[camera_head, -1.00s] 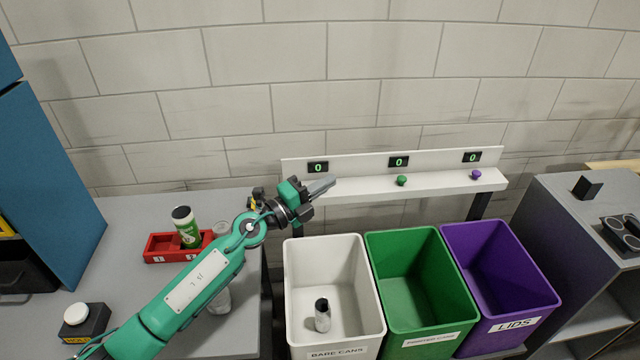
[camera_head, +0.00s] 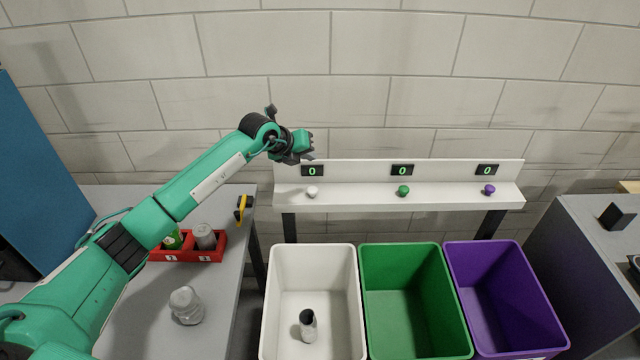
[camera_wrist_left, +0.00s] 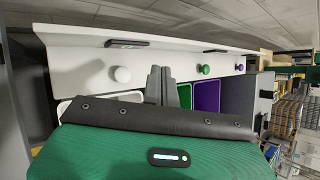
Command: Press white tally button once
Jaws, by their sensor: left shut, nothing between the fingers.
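The white tally button (camera_head: 312,191) sits on the white shelf (camera_head: 360,197), below a counter (camera_head: 312,171) reading 0. It also shows in the left wrist view (camera_wrist_left: 121,74), to the left of the fingers. My left gripper (camera_head: 300,158) is just above and left of the button in the head view, apart from it. Its fingers are hard to make out there. In the left wrist view the gripper's fingers (camera_wrist_left: 162,86) are together with nothing between them. My right gripper is not in view.
A green button (camera_head: 403,190) and a purple button (camera_head: 489,189) sit further right on the shelf, their counters at 0. White, green (camera_head: 455,295) and purple bins stand below. A can (camera_head: 308,325) is in the white bin (camera_head: 268,320). A red holder (camera_head: 215,248) is on the left table.

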